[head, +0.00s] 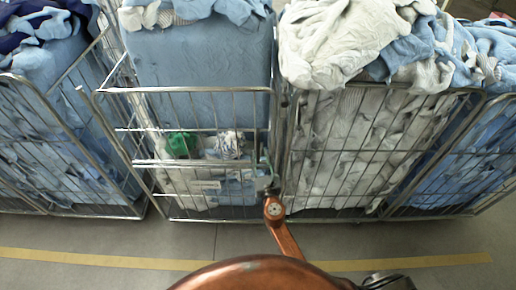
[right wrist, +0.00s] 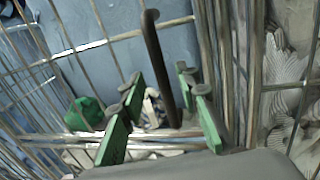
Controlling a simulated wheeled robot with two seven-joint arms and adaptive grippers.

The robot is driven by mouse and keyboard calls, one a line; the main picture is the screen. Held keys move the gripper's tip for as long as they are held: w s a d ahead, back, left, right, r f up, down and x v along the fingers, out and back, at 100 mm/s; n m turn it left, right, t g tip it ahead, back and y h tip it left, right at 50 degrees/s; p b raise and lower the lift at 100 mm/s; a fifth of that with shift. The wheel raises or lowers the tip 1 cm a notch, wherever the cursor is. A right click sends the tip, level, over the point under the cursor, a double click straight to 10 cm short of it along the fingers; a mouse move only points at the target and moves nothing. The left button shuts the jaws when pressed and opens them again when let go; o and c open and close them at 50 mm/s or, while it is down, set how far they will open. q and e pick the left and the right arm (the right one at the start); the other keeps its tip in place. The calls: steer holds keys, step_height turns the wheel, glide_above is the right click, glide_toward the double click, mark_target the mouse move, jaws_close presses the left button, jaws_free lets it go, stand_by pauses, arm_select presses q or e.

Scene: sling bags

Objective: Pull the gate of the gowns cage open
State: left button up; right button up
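The cage in front of my right gripper, which I take as the gowns cage (head: 185,90), is a wire roll cage holding light blue cloth. Its wire gate front appears closed in the head view; no readable label shows. My right gripper (head: 265,178) is at the gate's right edge, beside the neighbouring cage. In the right wrist view the gripper's green-padded fingers (right wrist: 160,122) are spread apart. A dark bent bar (right wrist: 154,60) stands upright on the gate, its lower end between the fingers; I cannot tell whether they touch it. My left gripper is out of sight.
A cage of whitish cloth (head: 340,140) stands close on the right, and blue-filled cages stand at far left (head: 60,140) and far right (head: 470,160). A green item (head: 180,145) lies inside the middle cage. A yellow floor line (head: 100,260) crosses the clear floor in front.

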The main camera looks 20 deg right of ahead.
mark_target(259, 150)
steer(key=w, duration=0.4)
steer(key=shift+w+d+f, duration=0.1)
steer(key=shift+w+d, duration=0.1)
steer(key=shift+w, duration=0.2)
jaws_close()
stand_by(0.4)
